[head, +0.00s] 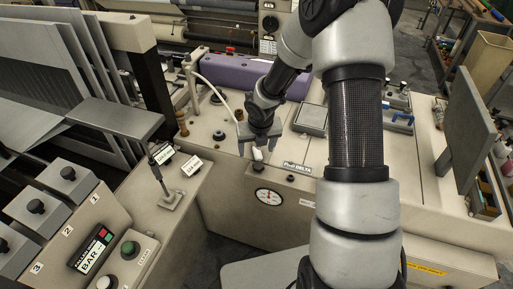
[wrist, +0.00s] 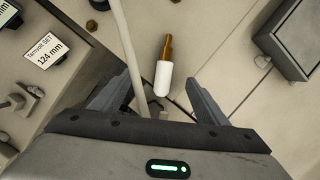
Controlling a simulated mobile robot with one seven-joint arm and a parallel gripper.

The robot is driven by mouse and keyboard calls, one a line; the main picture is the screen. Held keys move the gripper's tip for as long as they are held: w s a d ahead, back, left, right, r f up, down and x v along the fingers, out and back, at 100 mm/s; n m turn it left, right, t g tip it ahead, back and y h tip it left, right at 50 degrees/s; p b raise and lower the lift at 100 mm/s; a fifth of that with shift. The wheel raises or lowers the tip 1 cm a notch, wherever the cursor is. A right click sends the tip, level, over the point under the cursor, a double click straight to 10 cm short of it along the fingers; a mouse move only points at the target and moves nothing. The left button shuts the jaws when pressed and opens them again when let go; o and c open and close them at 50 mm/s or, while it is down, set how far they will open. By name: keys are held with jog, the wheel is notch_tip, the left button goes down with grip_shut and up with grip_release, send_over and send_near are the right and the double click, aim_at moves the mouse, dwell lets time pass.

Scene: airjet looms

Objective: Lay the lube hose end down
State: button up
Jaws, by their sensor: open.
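My gripper (head: 257,147) is open above the front edge of the loom's top, pointing down. A small piece with a white sleeve and a brass-coloured tip, apparently the lube hose end (wrist: 163,78), shows between the open fingers in the wrist view, apart from both. In the head view its white part (head: 257,154) shows just below the fingers. The pale lube hose (head: 215,90) arcs from a post at left down to my gripper. In the wrist view the hose (wrist: 127,45) passes beside the left finger. Where it joins the sleeve is hidden.
A pressure gauge (head: 268,197) is on the front face below my gripper. A flat grey box (head: 311,119) stands to the right, and a purple cover (head: 225,72) lies behind. A tilted grey panel (head: 470,128) stands at far right. Some bare top surface lies left of my gripper.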

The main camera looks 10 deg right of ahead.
jog(key=shift+r+p, duration=2.25)
jog(key=shift+r, duration=0.45)
